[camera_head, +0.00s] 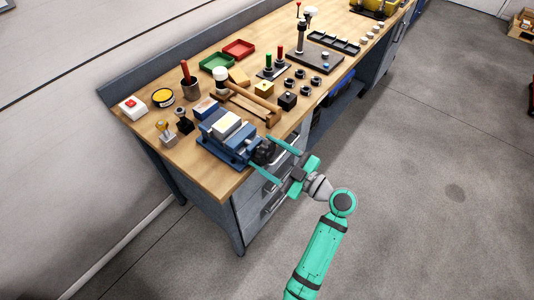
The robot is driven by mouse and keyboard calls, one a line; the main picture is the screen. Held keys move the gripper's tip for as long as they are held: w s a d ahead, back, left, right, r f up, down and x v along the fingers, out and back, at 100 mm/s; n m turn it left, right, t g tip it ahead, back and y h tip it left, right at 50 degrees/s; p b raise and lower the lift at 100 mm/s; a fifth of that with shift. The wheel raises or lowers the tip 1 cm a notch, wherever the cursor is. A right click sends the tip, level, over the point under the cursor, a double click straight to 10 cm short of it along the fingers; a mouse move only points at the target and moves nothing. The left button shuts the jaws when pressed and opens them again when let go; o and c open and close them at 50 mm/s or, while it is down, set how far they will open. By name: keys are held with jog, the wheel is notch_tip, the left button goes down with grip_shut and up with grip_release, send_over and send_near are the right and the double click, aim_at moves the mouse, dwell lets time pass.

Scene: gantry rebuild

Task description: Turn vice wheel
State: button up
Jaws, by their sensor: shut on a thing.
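The blue vice (226,143) stands at the near front corner of the wooden workbench, with a pale block (227,124) at its top. Its dark wheel (264,152) faces out over the bench's front edge. My gripper (268,158) reaches in from the right, with one teal finger above the wheel and one below it. The fingers are shut on the wheel. Part of the wheel is hidden by the fingers.
The workbench (150,128) carries a red button box (132,107), a wooden frame (252,105), a green tray (216,61) and a red tray (239,49). Drawers (262,192) lie below the vice.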

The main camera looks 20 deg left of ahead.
jog(key=shift+f, duration=0.1)
jog(key=o, duration=1)
jog(key=shift+o, duration=0.2)
jog(key=v, duration=1.1)
